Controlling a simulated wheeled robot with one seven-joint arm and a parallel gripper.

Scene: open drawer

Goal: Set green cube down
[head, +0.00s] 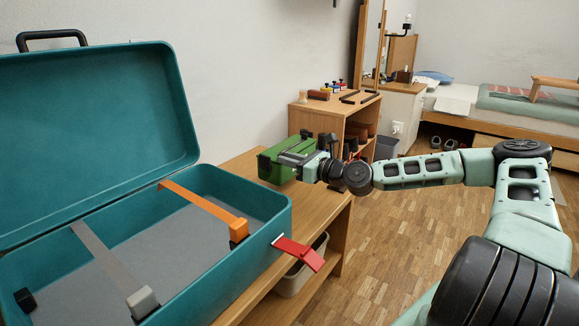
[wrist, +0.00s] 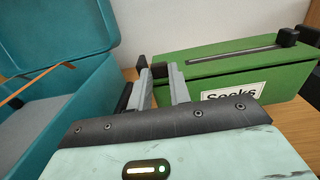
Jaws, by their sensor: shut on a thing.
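The only large green thing is a green box (head: 272,170) with a lid, a dark bar and black end pieces. My gripper (head: 297,159) is at the box in the head view. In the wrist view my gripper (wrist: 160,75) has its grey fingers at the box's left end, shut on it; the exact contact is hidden. I cannot tell whether the box's underside touches the bench.
The open teal suitcase (head: 265,215) with orange and grey straps fills the left. A red tab (head: 298,252) sticks out at its front. The wooden bench (head: 325,205) has some bare top by the box. A pale bin (head: 300,275) stands below. A wooden shelf (head: 330,108) stands behind.

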